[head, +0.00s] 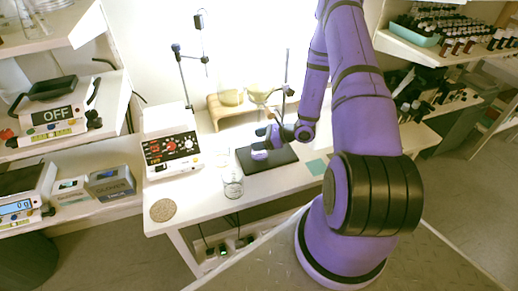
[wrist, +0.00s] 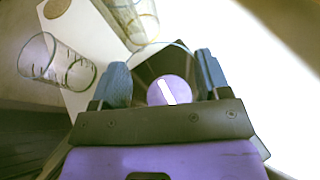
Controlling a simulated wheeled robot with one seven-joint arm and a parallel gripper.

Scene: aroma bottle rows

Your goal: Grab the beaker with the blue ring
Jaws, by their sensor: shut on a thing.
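My gripper (head: 262,143) is low over the black stand base on the white bench in the head view. In the wrist view its two blue-grey fingers (wrist: 164,72) stand apart, shut on a clear glass thing, apparently a beaker (wrist: 178,45). Only a faint bluish curved rim shows between the fingers; I cannot make out its ring for certain. A clear beaker with dark graduations (wrist: 58,66) is at the left of the wrist view, and a glass with a yellowish ring (wrist: 137,18) is at the top. A clear beaker (head: 232,186) stands near the bench's front edge in the head view.
The black stand base (head: 247,165) lies below my gripper, with its upright rod close by. A wooden stand (head: 222,116) holding glassware is behind. A white device with knobs (head: 172,146) stands left.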

